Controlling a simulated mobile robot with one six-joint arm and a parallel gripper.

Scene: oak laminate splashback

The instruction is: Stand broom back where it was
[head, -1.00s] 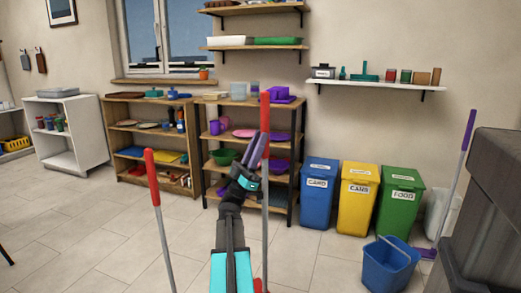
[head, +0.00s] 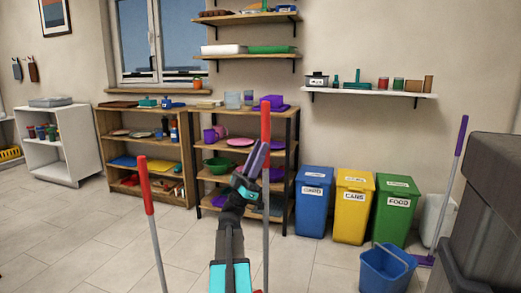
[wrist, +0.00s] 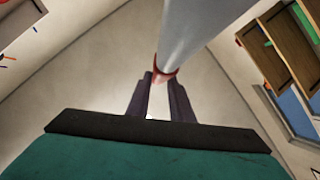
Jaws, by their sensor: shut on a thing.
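A red-handled broom (head: 266,134) with a grey pole stands upright in the middle of the head view. My gripper (head: 254,160) is shut on it, low on the red grip. In the wrist view my gripper's dark fingers (wrist: 155,98) close around the broom's pole (wrist: 195,35) where the red part meets the grey. Its lower end is almost wholly below the head view, so I cannot tell whether it touches the floor.
Another red-handled pole (head: 147,190) stands at left. A purple broom (head: 455,160) leans by the right wall, near a blue bucket (head: 387,270). Blue, yellow and green bins (head: 355,210) and wooden shelf units (head: 245,150) line the wall. Floor at left (head: 60,230) is clear.

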